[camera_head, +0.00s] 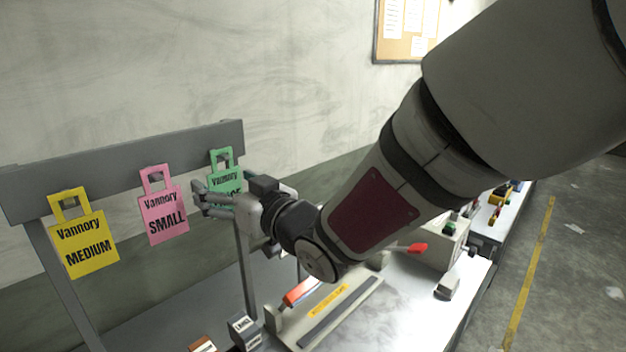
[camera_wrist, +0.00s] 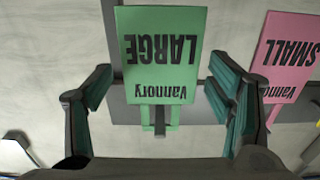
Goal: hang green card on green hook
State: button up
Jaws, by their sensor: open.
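The green card (camera_head: 222,159), printed "Vannory LARGE", hangs at the right end of the grey rail, partly hidden behind my gripper in the head view. In the wrist view the green card (camera_wrist: 163,50) appears upside down, its handle loop around a small hook (camera_wrist: 159,122) on the rail. The hook's colour is hard to tell. My gripper (camera_head: 205,197) is open in front of the card. In the wrist view its fingers (camera_wrist: 160,95) stand apart on either side of the card's lower picture part, with gaps on both sides and no visible contact.
A pink "SMALL" card (camera_head: 163,212) hangs left of the green one, and a yellow "MEDIUM" card (camera_head: 83,246) farther left, all on the grey rail (camera_head: 120,161). A workbench (camera_head: 400,308) with a sealing device (camera_head: 325,305) and a box (camera_head: 440,245) stands below my arm.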

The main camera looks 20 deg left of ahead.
jog(key=v, duration=1.1)
jog(key=w+d+m+t+h, duration=0.1)
jog(key=w+d+m+h, duration=0.2)
jog(key=d, duration=0.6)
jog(key=w+d+f+m+t+h, duration=0.1)
jog(key=d+m+h, duration=0.1)
jog(key=d+h, duration=0.5)
jog(key=w+d+m+t+h, duration=0.1)
jog(key=w+d+m+h, duration=0.15)
jog(key=d, duration=0.75)
jog(key=s+d+f+m+g+h, duration=0.1)
jog(key=s+d+m+g, duration=0.1)
jog(key=s+d, duration=0.4)
jog(key=s+d+f+m+g+h+b, duration=0.1)
jog(key=s+d+f+m+g+h, duration=0.1)
jog(key=s+d, duration=0.4)
jog(key=s+m+g, duration=0.1)
jog(key=s, duration=0.4)
jog(key=shift+s+d+f+g+b, duration=0.25)
jog(key=shift+s+d+g+b, duration=0.05)
jog(key=shift+s+d, duration=0.1)
jog(key=shift+h, duration=0.25)
